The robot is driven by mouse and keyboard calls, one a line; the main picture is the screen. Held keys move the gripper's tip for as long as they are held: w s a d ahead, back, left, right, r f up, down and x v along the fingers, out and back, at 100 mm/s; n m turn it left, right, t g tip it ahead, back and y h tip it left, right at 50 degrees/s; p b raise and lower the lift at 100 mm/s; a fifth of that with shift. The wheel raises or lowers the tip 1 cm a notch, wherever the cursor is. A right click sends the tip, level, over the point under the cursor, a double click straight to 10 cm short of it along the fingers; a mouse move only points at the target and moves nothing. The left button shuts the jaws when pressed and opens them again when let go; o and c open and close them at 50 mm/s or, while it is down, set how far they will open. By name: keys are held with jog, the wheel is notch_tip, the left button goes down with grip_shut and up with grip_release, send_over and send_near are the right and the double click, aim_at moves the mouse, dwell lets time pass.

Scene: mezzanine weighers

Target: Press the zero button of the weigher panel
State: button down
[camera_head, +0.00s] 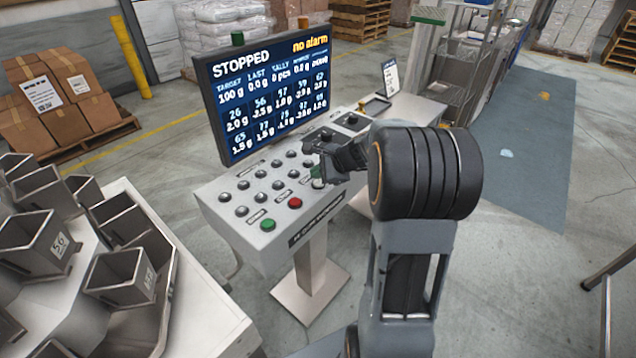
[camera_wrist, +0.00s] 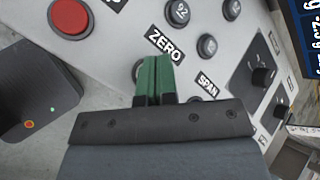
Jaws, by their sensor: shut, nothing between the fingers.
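The weigher panel (camera_head: 235,205) is a light grey sloped console with rows of dark round buttons, a green one and a red one. In the wrist view the black ZERO label (camera_wrist: 164,44) lies just beyond my fingertips. A dark round button (camera_wrist: 137,69) beside that label is mostly hidden by the fingers. My gripper (camera_wrist: 153,62) has green fingers shut together with nothing between them, pointing at the panel beside the label. In the head view my gripper (camera_head: 318,182) is over the panel's right part. I cannot tell whether the tips touch the button.
The red button (camera_wrist: 70,17), the SPAN label (camera_wrist: 207,82) and dark knobs (camera_wrist: 262,77) are close to my fingers. A screen (camera_head: 265,85) reading STOPPED and "no alarm" stands behind the panel. Metal weigh buckets (camera_head: 45,240) fill the lower left. Floor is open at the right.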

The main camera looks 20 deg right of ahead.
aim_at(318, 183)
jog(key=shift+f, duration=0.1)
dwell(0.3)
jog(key=shift+f+b, duration=0.3)
jog(key=shift+b, duration=0.15)
jog(key=shift+f+b, duration=0.4)
jog(key=shift+f, duration=0.05)
dwell(0.5)
jog(key=shift+r, duration=0.1)
dwell(0.3)
jog(key=shift+r+p, duration=0.65)
jog(key=shift+r, duration=0.1)
notch_tip(318, 183, up, 5)
jog(key=p, duration=0.4)
dwell(0.9)
